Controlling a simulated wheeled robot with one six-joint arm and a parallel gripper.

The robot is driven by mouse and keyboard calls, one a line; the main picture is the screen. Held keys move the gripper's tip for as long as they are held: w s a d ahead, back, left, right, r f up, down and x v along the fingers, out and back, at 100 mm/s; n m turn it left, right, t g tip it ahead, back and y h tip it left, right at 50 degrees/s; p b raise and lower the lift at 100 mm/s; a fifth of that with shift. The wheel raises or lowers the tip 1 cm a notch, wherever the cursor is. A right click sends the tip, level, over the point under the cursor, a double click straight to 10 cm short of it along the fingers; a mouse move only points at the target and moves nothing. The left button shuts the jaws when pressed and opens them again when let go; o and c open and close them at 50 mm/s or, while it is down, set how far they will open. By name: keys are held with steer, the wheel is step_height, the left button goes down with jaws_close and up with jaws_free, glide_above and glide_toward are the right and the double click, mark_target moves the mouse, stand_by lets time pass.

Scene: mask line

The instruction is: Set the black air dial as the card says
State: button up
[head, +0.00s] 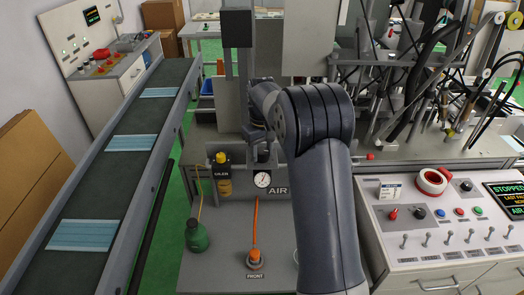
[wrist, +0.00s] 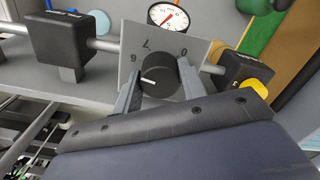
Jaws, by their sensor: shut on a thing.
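The black air dial (wrist: 157,72) is a round knob in front of a grey scale plate (wrist: 136,42) in the wrist view. A white mark on the knob points toward the left. The plate's figures look upside down or tilted, and I cannot read them surely. My gripper (wrist: 160,88) is shut on the dial, one finger on each side. In the head view my arm hides most of the dial, above the AIR label. A white gauge (head: 263,180) with a needle sits there; it also shows in the wrist view (wrist: 168,18). A small card (head: 391,192) stands on the console, its text too small to read.
An oiler (head: 222,178) with a yellow top stands left of the gauge, and a green bottle (head: 197,236) below it. An orange hose (head: 255,222) runs down to the front fitting. The console (head: 430,212) with switches is at right; a conveyor (head: 120,165) with masks is at left.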

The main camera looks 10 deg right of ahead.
steer(key=shift+c, duration=0.5)
steer(key=shift+m, duration=0.4)
steer(key=m+p, duration=0.1)
steer(key=m, duration=0.1)
steer(key=shift+r+m, duration=0.1)
steer(key=shift+m, duration=0.3)
steer(key=shift+m+p, duration=0.35)
steer(key=shift+m, duration=1.85)
steer(key=o, duration=1)
steer(key=shift+c, duration=0.2)
